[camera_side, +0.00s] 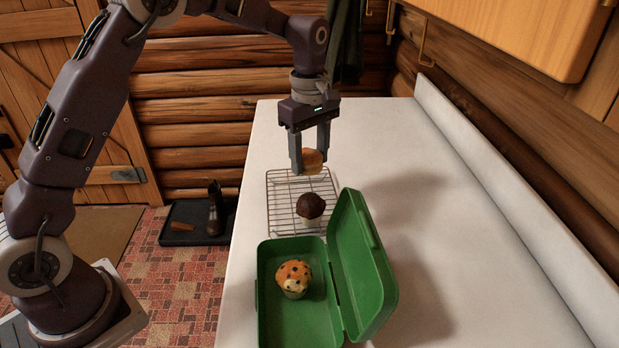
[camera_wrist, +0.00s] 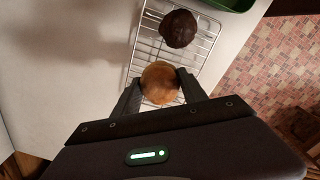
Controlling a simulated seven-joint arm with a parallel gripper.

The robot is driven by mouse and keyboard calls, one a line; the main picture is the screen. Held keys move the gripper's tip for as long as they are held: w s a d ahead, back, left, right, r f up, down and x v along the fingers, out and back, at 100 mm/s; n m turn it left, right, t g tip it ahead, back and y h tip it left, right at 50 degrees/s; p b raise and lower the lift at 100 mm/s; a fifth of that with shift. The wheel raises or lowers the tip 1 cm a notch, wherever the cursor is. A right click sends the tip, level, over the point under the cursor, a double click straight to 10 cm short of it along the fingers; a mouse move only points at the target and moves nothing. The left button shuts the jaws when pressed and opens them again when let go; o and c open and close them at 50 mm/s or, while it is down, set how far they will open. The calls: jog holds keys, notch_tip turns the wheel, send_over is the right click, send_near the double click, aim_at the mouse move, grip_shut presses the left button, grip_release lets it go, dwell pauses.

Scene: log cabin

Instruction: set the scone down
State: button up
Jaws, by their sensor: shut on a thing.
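The scone (camera_side: 313,161) is a round, golden-brown bun held between the fingers of my gripper (camera_side: 309,158). My gripper points down and is shut on it over the far part of the wire rack (camera_side: 284,207). In the wrist view the scone (camera_wrist: 160,83) sits between the two dark fingertips (camera_wrist: 158,84), with the rack (camera_wrist: 143,49) behind it. I cannot tell exactly how far the scone is above the rack.
A chocolate muffin (camera_side: 311,205) stands on the near part of the rack. An open green lunch box (camera_side: 264,290) in front holds a speckled muffin (camera_side: 293,276), its lid (camera_side: 358,262) raised on the right. The white counter (camera_side: 450,240) is clear to the right.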

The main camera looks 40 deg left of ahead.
notch_tip(320, 180, up, 14)
jog(key=f, duration=0.1)
jog(key=m, duration=0.8)
send_over(299, 334)
notch_tip(299, 334, down, 22)
jog(key=shift+f, duration=0.25)
jog(key=shift+f, duration=0.15)
jog(key=o, duration=1.3)
jog(key=shift+o, duration=0.2)
